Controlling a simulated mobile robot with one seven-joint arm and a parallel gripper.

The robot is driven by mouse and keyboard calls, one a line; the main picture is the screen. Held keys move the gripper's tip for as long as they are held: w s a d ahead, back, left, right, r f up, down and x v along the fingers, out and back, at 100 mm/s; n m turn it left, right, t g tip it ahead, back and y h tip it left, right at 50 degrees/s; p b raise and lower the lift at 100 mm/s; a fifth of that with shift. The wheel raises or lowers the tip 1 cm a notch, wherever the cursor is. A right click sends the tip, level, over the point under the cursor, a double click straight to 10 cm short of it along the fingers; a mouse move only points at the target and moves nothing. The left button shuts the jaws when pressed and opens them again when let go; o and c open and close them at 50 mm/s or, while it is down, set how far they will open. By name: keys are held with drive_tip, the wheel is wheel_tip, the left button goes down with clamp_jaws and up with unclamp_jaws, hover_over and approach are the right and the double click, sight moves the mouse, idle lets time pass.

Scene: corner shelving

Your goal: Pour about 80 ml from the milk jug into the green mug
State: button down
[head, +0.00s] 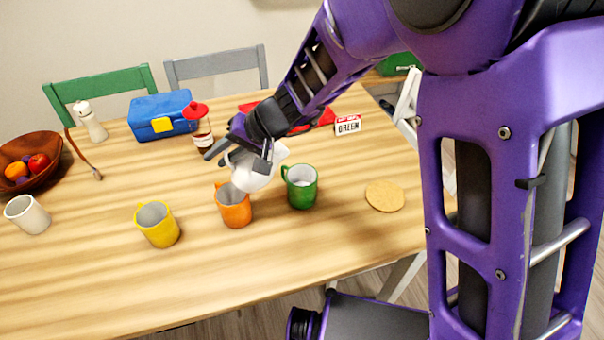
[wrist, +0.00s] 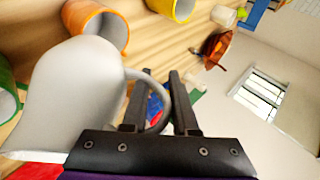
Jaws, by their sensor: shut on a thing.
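The white milk jug (head: 254,172) is held in the air above the table, just behind the orange mug (head: 234,206) and left of the green mug (head: 302,188). It looks tilted; no stream of milk shows. My gripper (head: 262,160) is shut on the jug's handle; the wrist view shows the handle between the fingers (wrist: 160,78) and the jug's body (wrist: 75,95) to their left. The green mug stands upright on the table, its handle to the left; part of it shows at the left edge of the wrist view (wrist: 8,92). Its fill level is unclear.
A yellow mug (head: 158,225) and a white cup (head: 28,215) stand left. A cork coaster (head: 385,197) lies right of the green mug. Behind are a sauce bottle (head: 203,132), a blue lunchbox (head: 160,115) and a "GREEN" sign (head: 348,125). The table front is clear.

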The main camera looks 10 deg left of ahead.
drive_tip(key=shift+a, duration=0.1)
drive_tip(key=a+f+t+h+p, duration=0.1)
drive_tip(key=h+p, duration=0.1)
drive_tip(key=s+a+f+n+t+h+p, duration=0.1)
drive_tip(key=h+p, duration=0.1)
drive_tip(key=s+a+f+n+t+h+p, duration=0.1)
drive_tip(key=f+p, duration=0.1)
drive_tip(key=shift+s+a+f+h, duration=0.1)
drive_tip(key=shift+s+a+h, duration=0.15)
drive_tip(key=shift+h, duration=0.15)
idle(0.7)
drive_tip(key=shift+w+a+t+h+p, duration=0.15)
drive_tip(key=shift+t+h+p, duration=0.2)
drive_tip(key=shift+t+h, duration=0.2)
idle(0.7)
